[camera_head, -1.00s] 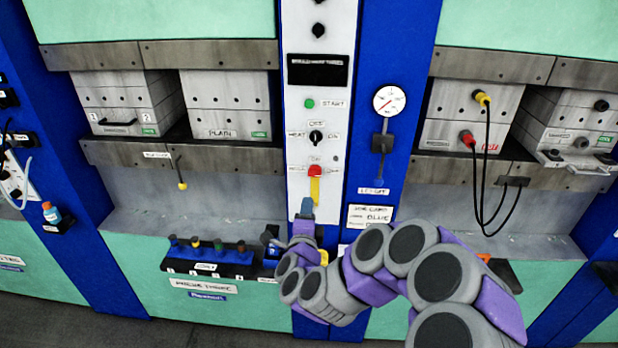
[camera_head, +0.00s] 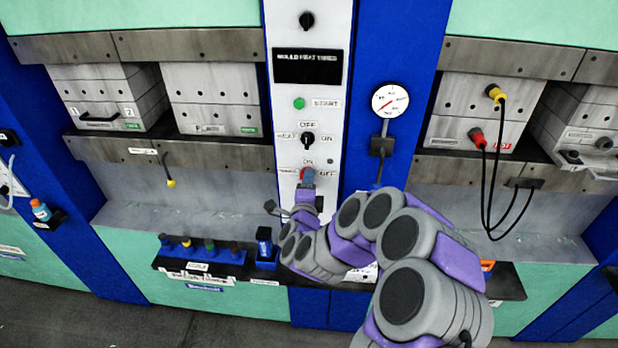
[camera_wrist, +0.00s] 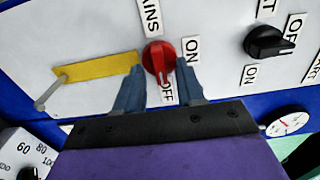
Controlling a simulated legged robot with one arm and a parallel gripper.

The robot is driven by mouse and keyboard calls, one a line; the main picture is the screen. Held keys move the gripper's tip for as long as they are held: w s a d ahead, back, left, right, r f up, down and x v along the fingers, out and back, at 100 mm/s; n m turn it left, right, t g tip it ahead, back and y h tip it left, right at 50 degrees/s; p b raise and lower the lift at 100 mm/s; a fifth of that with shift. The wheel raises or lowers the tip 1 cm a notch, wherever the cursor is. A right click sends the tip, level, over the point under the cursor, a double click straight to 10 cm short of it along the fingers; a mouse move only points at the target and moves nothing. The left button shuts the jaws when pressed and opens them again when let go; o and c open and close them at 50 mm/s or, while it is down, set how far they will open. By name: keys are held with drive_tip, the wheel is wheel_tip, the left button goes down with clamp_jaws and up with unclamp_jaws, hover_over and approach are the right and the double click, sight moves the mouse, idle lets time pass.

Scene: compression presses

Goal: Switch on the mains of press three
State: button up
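The red mains knob (camera_wrist: 158,57) sits on the white panel, with MAINS, ON and OFF labels around it. Its pale pointer mark is on the OFF side. In the head view only part of the red knob (camera_head: 303,174) shows behind my gripper (camera_head: 308,184). In the wrist view my gripper (camera_wrist: 160,75) has its two blue fingers apart, one on each side of the knob's lower part. I cannot tell whether either finger touches it. A yellow strip (camera_wrist: 98,69) lies beside the knob, with a grey pin at its far end.
The black heat switch (camera_head: 307,140) and green start button (camera_head: 299,103) are above the knob on the same panel. A pressure gauge (camera_head: 390,101) is to the right. A shelf with coloured-topped items (camera_head: 206,256) is lower left. Black cables (camera_head: 487,180) hang at right.

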drive_tip(key=shift+a+f, duration=0.1)
drive_tip(key=shift+a, duration=0.6)
drive_tip(key=c, duration=0.4)
drive_tip(key=shift+c, duration=1.3)
drive_tip(key=shift+d, duration=0.3)
clamp_jaws()
drive_tip(key=shift+d+r+n+p, duration=0.15)
drive_tip(key=shift+n+p, duration=1.95)
drive_tip(key=shift+n, duration=2.35)
drive_tip(key=shift+a+r+n+p, duration=0.15)
drive_tip(key=shift+n+p, duration=1.9)
drive_tip(key=shift+n, duration=2.4)
